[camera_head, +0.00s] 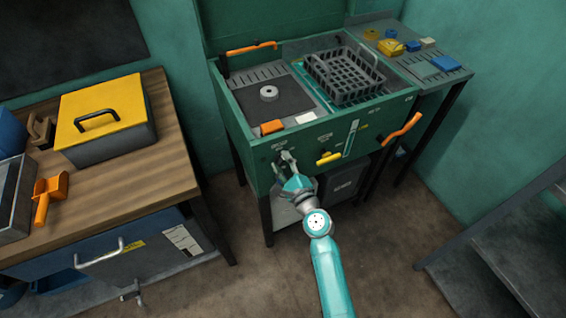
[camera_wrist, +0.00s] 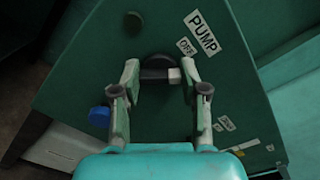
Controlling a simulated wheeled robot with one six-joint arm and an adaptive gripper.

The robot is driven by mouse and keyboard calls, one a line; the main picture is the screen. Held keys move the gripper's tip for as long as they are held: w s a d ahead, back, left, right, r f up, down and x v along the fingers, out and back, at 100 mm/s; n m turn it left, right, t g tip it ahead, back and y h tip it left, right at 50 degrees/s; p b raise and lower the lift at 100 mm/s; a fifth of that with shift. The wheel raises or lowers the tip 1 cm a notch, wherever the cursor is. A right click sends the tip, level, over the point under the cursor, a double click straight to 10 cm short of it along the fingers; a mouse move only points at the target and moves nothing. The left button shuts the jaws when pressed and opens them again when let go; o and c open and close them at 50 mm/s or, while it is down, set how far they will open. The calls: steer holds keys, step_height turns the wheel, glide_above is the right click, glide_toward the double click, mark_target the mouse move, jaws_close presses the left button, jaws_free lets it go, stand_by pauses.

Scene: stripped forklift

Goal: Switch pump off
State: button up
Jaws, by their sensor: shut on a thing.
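The pump knob (camera_wrist: 153,66) is dark with a pale block on its right side, on the green front panel of the washer-like cabinet (camera_head: 252,142). In the wrist view a PUMP label (camera_wrist: 204,33) and a smaller OFF label (camera_wrist: 186,46) sit up and right of the knob. My gripper (camera_wrist: 160,74) is shut on the knob, one finger on each side. In the head view my gripper (camera_head: 287,160) is at the left part of the front panel, and it largely hides the knob there.
A blue button (camera_wrist: 99,116) is left of my gripper in the wrist view. A wooden bench (camera_head: 150,170) with a yellow-lidded box (camera_head: 105,115) stands left. Floor is clear in front.

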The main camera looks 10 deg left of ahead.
steer(key=n, duration=0.3)
steer(key=shift+n, duration=0.3)
steer(key=shift+f+n, duration=0.15)
steer(key=shift+n, duration=1.75)
steer(key=o, duration=1.1)
steer(key=shift+o, duration=0.2)
steer(key=v, duration=1.2)
